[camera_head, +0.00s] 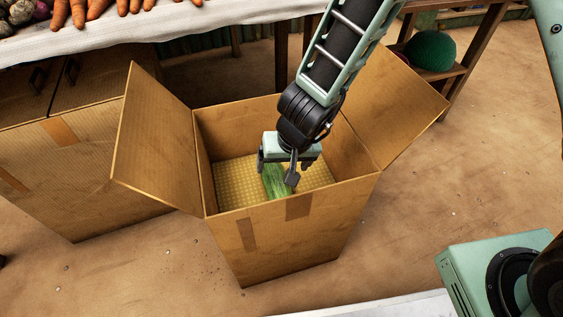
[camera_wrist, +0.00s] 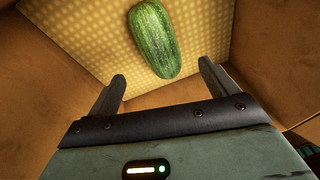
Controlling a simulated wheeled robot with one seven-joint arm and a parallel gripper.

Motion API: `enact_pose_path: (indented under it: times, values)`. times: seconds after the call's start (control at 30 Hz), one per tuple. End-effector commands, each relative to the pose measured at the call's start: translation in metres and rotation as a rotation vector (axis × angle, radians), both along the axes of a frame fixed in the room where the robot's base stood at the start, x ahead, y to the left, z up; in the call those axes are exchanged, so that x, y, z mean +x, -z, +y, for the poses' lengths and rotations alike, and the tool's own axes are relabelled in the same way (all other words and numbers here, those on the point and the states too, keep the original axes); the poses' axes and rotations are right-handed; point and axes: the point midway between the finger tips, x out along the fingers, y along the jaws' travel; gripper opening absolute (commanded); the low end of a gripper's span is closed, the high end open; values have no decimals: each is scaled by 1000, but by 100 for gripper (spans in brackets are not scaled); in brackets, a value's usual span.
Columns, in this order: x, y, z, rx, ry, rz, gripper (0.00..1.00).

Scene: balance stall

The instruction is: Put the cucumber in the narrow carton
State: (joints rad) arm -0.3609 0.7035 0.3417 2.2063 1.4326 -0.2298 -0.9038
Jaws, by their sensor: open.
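The cucumber (camera_head: 277,182) is green with lighter stripes. It is inside the open, narrow carton (camera_head: 290,235), over its yellowish patterned floor; it also shows in the wrist view (camera_wrist: 153,38). My gripper (camera_head: 277,172) is inside the carton's mouth, pointing down. In the wrist view its two fingers (camera_wrist: 160,82) are spread wide apart. The cucumber lies beyond the fingertips, with clear space on both sides and no finger touching it.
The carton's flaps stand out to the left (camera_head: 155,140) and right (camera_head: 395,100). A closed, wider box (camera_head: 75,175) stands at the left. A cloth-covered table (camera_head: 170,27) with carrots (camera_head: 95,8) is behind. A green round thing (camera_head: 430,50) rests on a shelf at the right.

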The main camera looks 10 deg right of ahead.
Motion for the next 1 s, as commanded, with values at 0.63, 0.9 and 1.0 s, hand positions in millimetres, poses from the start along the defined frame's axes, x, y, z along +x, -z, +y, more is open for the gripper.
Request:
enact_pose_path:
  times: [0.63, 0.9, 1.0]
  values:
    - [-11, -63, 17, 100, -109, -19, 86]
    - [-113, -163, 12, 157, -466, 71, 86]
    - [-149, -182, -16, 70, -556, 117, 86]
